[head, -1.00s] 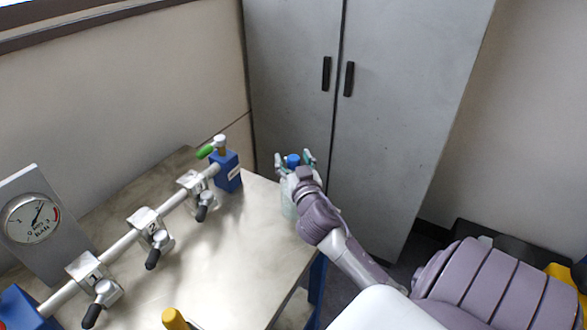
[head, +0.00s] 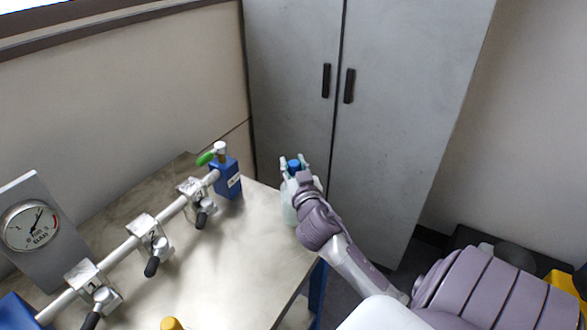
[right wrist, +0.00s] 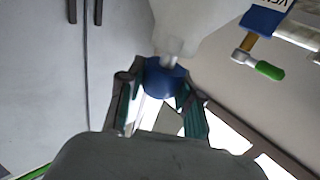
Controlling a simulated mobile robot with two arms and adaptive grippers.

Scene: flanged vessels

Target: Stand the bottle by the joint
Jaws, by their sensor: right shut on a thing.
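The translucent bottle (head: 288,213) with a blue cap (head: 294,165) stands upright at the right back edge of the table. My right gripper (head: 295,162) is shut on it near the top, its fingers either side of the cap. The right wrist view shows the gripper (right wrist: 158,95), the blue cap (right wrist: 163,78) and the pale bottle body (right wrist: 195,25). The pipe carries several clamped joints: one marked 1 (head: 84,277), one marked 2 (head: 143,226) and a farther one (head: 192,187). My left gripper is not in view.
A blue valve block (head: 226,180) with a green handle ends the pipe. A pressure gauge (head: 32,226) stands at the left. The table top (head: 230,255) is clear between pipe and bottle. A yellow object (head: 171,323) is at the front. A grey cabinet (head: 400,120) stands behind.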

